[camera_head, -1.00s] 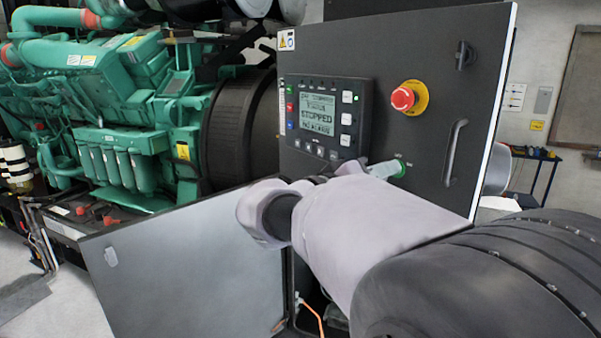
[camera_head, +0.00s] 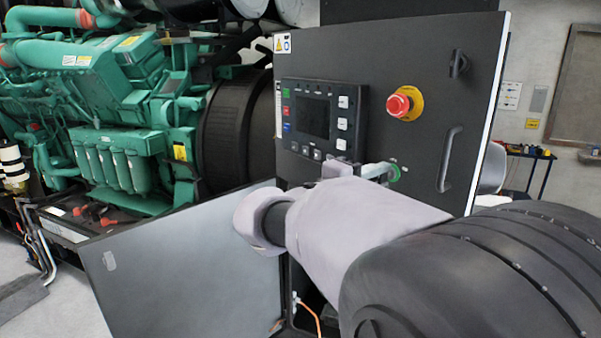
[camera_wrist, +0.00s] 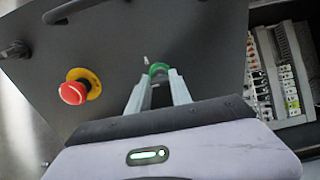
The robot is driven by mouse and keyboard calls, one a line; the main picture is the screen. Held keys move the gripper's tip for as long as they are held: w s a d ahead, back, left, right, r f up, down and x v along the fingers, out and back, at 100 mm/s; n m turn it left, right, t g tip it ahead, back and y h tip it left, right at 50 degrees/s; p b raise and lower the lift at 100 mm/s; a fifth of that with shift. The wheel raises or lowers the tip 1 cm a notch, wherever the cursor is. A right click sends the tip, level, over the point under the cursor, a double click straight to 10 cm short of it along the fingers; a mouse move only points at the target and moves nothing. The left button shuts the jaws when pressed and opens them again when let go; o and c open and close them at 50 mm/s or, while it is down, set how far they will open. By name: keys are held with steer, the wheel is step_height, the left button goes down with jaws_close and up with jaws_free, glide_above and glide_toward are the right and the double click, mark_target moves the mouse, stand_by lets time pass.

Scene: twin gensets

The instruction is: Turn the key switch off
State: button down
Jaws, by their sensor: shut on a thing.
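The key switch (camera_head: 394,173) has a green ring and sits on the dark control panel (camera_head: 425,150), below the red emergency stop. In the wrist view its green ring (camera_wrist: 158,69) shows between the far ends of my fingers. My gripper (camera_head: 378,170) is at the switch, its pale fingers shut on the key; it also shows in the wrist view (camera_wrist: 159,88). The key itself is mostly hidden between the fingers. The controller screen (camera_head: 312,116) is dark.
The red emergency stop button (camera_head: 399,104) on a yellow plate is close above the switch. A handle (camera_head: 449,160) is to its right. An open grey door (camera_head: 185,270) hangs below left. Terminal blocks (camera_wrist: 288,75) show beside the panel in the wrist view.

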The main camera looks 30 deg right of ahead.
stand_by(0.4)
steer(key=c, duration=1.2)
jaws_free()
steer(key=shift+o, duration=0.2)
steer(key=s+a+p, duration=0.2)
steer(key=s+a, duration=0.1)
steer(key=a, duration=1.4)
steer(key=shift+s, duration=0.1)
